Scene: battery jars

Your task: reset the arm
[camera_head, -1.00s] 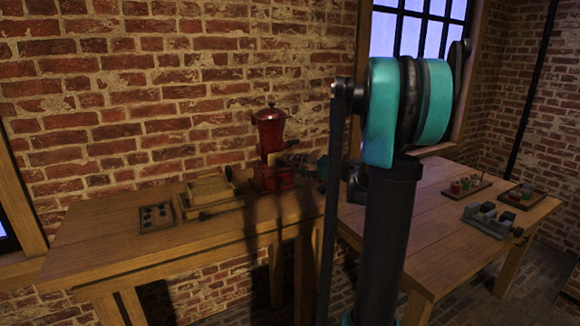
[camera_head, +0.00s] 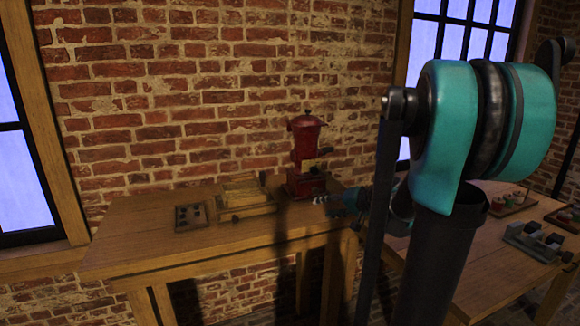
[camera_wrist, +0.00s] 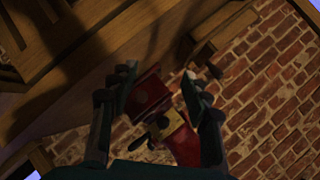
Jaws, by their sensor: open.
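My arm stands upright in the right half of the head view, with a teal joint at its top. My gripper (camera_head: 328,201) shows small beside the arm, over the right end of the left table, just right of a red domed machine (camera_head: 306,158). In the wrist view my gripper (camera_wrist: 160,76) has its two dark fingers spread apart. The red machine (camera_wrist: 150,92) shows beyond and between them, with a yellowish patch. I see nothing held. The arm hides part of the space between the tables.
The left table (camera_head: 130,232) bears a dark tray with round holes (camera_head: 190,217) and a wooden box (camera_head: 243,198). The right table (camera_head: 492,270) bears a grey block holder (camera_head: 533,242) and small trays. A brick wall stands behind.

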